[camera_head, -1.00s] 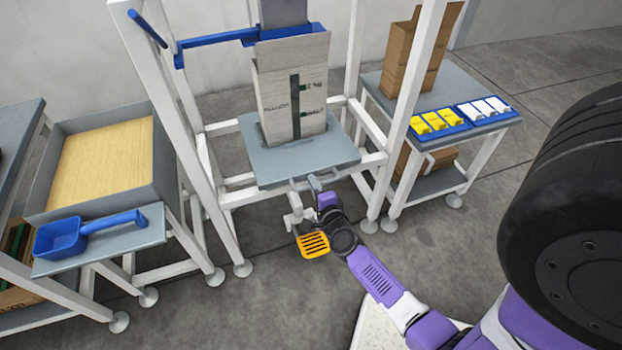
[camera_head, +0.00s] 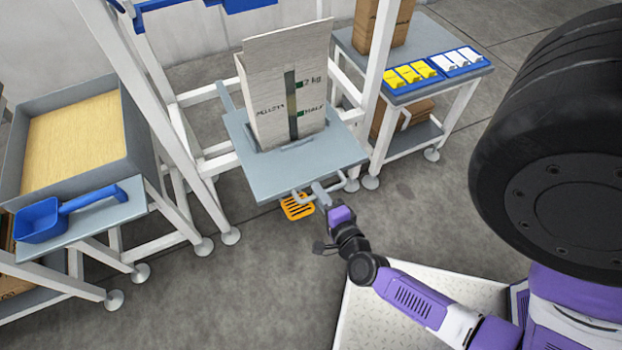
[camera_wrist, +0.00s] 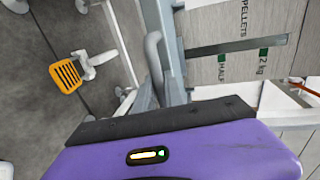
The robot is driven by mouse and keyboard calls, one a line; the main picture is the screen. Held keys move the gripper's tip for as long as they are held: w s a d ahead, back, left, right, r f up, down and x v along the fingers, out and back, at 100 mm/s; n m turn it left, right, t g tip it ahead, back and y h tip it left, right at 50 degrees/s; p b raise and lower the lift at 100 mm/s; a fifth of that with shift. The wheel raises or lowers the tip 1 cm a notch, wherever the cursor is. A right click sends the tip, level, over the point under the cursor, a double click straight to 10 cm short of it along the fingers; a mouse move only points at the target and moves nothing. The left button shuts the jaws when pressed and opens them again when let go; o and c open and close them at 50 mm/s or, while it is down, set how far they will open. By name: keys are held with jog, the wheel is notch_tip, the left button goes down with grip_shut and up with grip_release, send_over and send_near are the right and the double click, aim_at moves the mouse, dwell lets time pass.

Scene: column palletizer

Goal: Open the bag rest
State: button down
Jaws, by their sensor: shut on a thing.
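The bag rest is a grey shelf (camera_head: 240,128) on the white frame, with a grey bar handle (camera_head: 344,187) along its front edge. It sticks out in front of the frame posts, and a grey rail shows behind its left side. A paper pellet bag (camera_head: 262,105) marked 2 kg stands upright on it. My gripper (camera_head: 322,192) is at the front edge, shut on the handle. In the wrist view, the handle (camera_wrist: 153,55) rises beyond my gripper's purple body, which hides the fingertips. The bag (camera_wrist: 230,25) also shows there.
An orange slotted pedal (camera_head: 297,208) is low under the shelf's front. A bin of pellets (camera_head: 40,118) and a blue scoop (camera_head: 42,220) are at the left. A side table at the right holds blue trays (camera_head: 412,84) and a brown bag (camera_head: 385,25). Floor in front is clear.

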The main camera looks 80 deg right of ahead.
jog(key=shift+f+v, duration=0.25)
jog(key=shift+v, duration=0.95)
jog(key=shift+f+v, duration=0.25)
jog(key=shift+v, duration=0.9)
jog(key=shift+a, duration=0.1)
jog(key=c, duration=1.5)
grip_release()
jog(key=shift+o, duration=0.2)
jog(key=v, duration=0.7)
jog(key=shift+s+a, duration=0.25)
jog(key=shift+a, duration=0.05)
